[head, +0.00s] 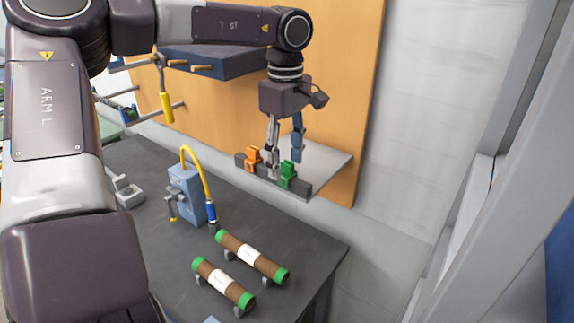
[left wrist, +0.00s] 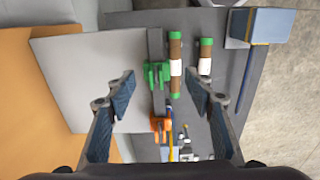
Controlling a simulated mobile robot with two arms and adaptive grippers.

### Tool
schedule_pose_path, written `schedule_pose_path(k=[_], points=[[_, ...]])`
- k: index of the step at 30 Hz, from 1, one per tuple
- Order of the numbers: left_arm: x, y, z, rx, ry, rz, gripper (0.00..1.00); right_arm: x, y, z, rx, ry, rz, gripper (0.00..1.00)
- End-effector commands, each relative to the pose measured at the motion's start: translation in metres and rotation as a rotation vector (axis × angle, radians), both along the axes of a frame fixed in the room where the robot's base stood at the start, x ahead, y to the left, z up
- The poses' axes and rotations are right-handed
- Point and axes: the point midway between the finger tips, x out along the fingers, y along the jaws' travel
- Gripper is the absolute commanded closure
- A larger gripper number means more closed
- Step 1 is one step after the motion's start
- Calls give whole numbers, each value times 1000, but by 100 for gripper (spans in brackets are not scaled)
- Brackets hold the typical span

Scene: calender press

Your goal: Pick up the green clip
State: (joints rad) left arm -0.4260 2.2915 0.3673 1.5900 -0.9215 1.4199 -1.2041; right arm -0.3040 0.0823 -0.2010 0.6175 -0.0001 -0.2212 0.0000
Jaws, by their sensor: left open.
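The green clip (head: 288,174) sits on the dark rail (head: 305,191) along the front edge of a small grey shelf (head: 325,162). An orange clip (head: 253,158) sits on the same rail to its left. My left gripper (head: 285,152) points down over the rail, open and empty, between and slightly above the clips. In the left wrist view, the green clip (left wrist: 157,75) shows between the open fingertips (left wrist: 160,88), a little toward the top, and the orange clip (left wrist: 160,124) lies lower. I cannot tell the exact height gap. My right gripper is not in view.
Two brown rolls with green ends (head: 252,257) (head: 223,283) rest on the dark table (head: 150,170) below. A blue device (head: 186,192) with a yellow hose stands left of them. A wooden panel (head: 352,100) rises behind the shelf, with a dark blue ledge (head: 215,60) above left.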

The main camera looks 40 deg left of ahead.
Motion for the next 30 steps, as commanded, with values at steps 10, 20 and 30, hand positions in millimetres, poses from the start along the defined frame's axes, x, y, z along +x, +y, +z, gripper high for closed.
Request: schedule_pose_path(k=[10, 20, 30], points=[[1, 1, -25, 0, -2, 2, 51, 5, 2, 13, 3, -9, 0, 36], [1, 1, -25, -1, -2, 3, 76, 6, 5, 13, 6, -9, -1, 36], [1, 1, -24, -1, -2, 3, 86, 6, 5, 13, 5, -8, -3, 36]])
